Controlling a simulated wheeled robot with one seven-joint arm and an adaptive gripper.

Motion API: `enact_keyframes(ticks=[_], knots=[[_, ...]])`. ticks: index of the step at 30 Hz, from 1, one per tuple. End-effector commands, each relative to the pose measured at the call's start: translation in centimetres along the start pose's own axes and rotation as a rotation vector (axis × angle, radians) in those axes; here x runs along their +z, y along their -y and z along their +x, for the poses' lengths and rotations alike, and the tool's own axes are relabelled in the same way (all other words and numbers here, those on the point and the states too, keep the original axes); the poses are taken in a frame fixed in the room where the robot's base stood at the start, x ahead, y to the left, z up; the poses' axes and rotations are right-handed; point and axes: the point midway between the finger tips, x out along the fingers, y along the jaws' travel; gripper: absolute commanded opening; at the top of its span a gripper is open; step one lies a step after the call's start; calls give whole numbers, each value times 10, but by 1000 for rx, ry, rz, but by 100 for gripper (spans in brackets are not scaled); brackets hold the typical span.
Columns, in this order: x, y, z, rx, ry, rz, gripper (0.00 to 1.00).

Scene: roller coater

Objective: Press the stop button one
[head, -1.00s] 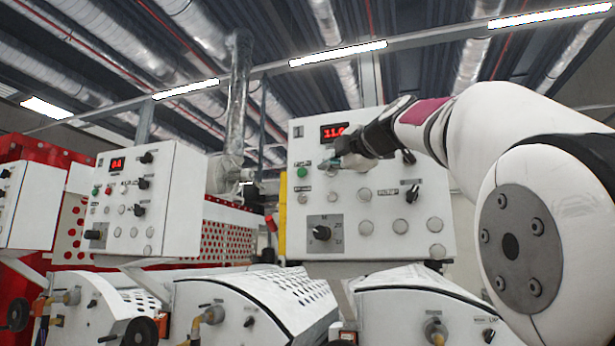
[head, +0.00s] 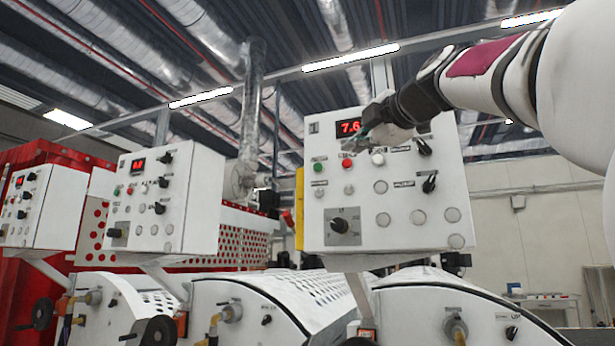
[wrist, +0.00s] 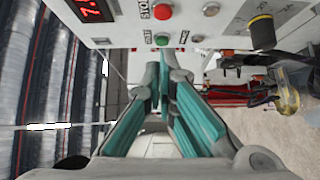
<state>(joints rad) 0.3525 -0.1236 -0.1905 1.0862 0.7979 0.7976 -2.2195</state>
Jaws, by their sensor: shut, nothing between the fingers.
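The nearest control panel (head: 400,215), marked 1, carries a red stop button (head: 348,163) between a green start button (head: 317,167) and a white one (head: 378,159). The red button also shows at the top of the wrist view (wrist: 162,11), beside a STOP label, with the green button (wrist: 162,39) below it. My gripper (head: 350,146) is shut and empty, in front of the panel just above the red button in the head view. In the wrist view its teal fingertips (wrist: 160,72) lie below both buttons in the picture. I see no contact with the red button.
A red digital display (head: 348,127) sits behind my gripper. A black rotary knob (head: 339,227) and several pale buttons sit lower on the panel. A similar panel (head: 145,210) stands to the left. White rounded machine covers (head: 262,312) lie below the panels.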

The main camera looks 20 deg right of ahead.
Motion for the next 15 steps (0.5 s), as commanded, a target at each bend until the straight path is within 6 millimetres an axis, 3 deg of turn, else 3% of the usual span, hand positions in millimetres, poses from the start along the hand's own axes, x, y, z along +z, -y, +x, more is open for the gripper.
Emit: enact_keyframes(ticks=[6,15], knots=[[-1,-2,-34,4,-1,-2,0],[-1,-2,-45,2,-2,-1,0]])
